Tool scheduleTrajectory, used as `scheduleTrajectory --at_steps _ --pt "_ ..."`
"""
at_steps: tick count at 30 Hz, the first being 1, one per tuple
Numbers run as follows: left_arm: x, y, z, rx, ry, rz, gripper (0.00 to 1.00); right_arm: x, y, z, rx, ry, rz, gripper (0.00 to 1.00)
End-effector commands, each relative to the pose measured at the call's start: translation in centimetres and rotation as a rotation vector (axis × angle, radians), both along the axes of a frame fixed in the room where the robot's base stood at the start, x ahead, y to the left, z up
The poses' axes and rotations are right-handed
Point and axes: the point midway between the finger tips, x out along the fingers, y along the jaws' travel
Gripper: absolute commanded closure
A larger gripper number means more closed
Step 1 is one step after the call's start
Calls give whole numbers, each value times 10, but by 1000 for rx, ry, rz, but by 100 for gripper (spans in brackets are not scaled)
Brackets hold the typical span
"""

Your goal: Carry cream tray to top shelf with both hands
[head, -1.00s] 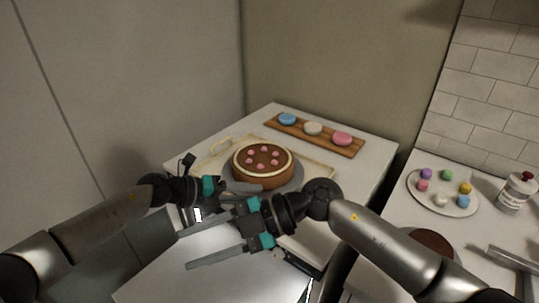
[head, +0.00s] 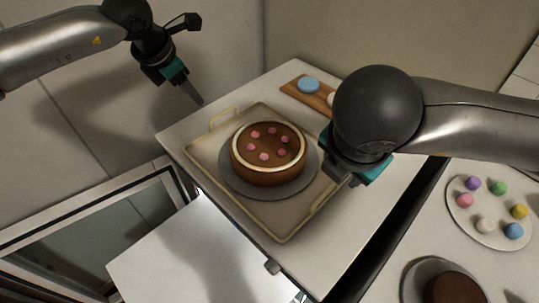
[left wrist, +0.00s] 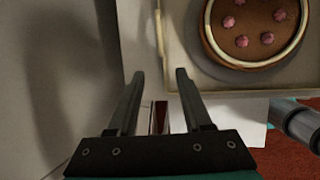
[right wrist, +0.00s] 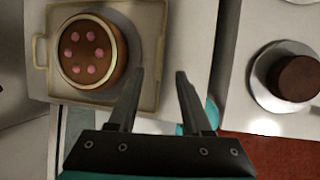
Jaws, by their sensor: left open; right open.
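The cream tray (head: 283,226) lies flat on the white counter top, with a looped handle (head: 223,117) on its far left side. On it stands a grey round board (head: 240,186) with a brown cake (head: 268,158) that has a pale rim and pink dots. My left gripper (head: 196,97) is open and empty, above the counter's far left edge, apart from the tray. In the left wrist view the tray's edge (left wrist: 172,45) shows beyond the fingers. My right gripper (head: 345,178) is open above the tray's right side; my arm hides that side. The right wrist view shows the tray (right wrist: 152,60) left of the fingers.
A wooden board (head: 294,92) with macarons stands behind the tray, partly hidden by my right arm. On the right counter are a plate of coloured macarons (head: 477,228) and a dark cake (head: 455,290). A white surface (head: 170,262) lies lower, in front.

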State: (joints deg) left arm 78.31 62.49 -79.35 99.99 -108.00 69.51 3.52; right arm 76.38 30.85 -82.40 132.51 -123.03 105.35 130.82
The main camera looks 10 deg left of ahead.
Motion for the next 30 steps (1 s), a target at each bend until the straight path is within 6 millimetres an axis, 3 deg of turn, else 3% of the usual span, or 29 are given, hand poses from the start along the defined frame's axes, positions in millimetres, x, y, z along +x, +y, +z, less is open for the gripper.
scheduleTrajectory --at_steps 8,21,30 --pt "9 -2 -21 -3 3 0 50 9 -1 -20 1 5 -2 50" --pt "44 -7 -95 -2 3 0 50 44 -6 -95 -1 4 -1 50" --pt "59 -10 -128 -3 2 -1 50 59 -8 -128 2 3 1 50"
